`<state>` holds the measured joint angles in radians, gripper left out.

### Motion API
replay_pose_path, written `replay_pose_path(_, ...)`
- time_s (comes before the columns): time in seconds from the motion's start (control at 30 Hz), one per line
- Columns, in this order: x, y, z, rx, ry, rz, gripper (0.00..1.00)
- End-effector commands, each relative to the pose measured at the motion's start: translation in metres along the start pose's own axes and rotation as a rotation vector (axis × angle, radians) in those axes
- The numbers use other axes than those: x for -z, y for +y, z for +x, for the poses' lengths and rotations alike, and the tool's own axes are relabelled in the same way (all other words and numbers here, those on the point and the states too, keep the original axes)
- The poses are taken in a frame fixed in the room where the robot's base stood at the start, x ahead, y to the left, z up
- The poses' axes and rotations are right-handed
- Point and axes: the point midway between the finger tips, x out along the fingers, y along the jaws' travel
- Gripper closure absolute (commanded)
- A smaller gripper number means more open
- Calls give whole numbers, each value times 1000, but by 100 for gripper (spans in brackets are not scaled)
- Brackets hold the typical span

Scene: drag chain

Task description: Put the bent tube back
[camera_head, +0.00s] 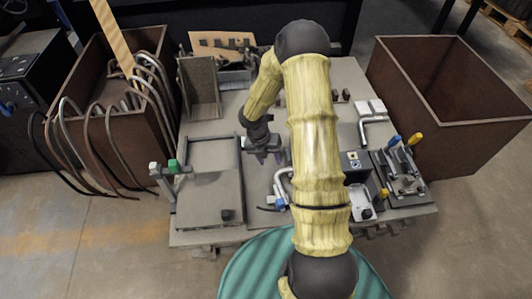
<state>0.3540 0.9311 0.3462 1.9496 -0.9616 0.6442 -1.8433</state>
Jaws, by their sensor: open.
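Several bent tubes (153,85) in grey, dark and reddish tones hang over the rim of a brown bin (95,75) at the left. A short white bent tube (279,184) lies on the grey worktable (300,238), partly hidden by my arm. I cannot tell which of these is the task's tube. My gripper (268,160) is open, points down above the middle of the table, and appears empty. It is just above and left of the short white tube in the picture; its height is unclear.
An open brown bin (440,60) at the right looks empty. A flat fixture with an upright green-topped clamp (173,166) is at the table's left. Clamps with yellow and blue handles (404,165) stand at the right. An upright grey box (199,88) is at the back left.

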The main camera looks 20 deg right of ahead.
Motion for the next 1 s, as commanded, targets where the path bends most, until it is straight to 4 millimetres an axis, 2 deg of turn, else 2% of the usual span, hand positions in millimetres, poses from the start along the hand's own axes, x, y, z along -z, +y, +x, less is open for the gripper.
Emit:
replay_pose_path(0.03, 1, 1, 12, 1, 2, -2, 55)
replay_pose_path(0.1, 1, 1, 23, 0, 2, -2, 55)
replay_pose_path(0.6, 1, 0, 98, 1, 1, -1, 55)
replay_pose_path(0.73, 0, 0, 104, 0, 1, 0, 55)
replay_pose_path(1.0, 0, 0, 105, 0, 0, 0, 55)
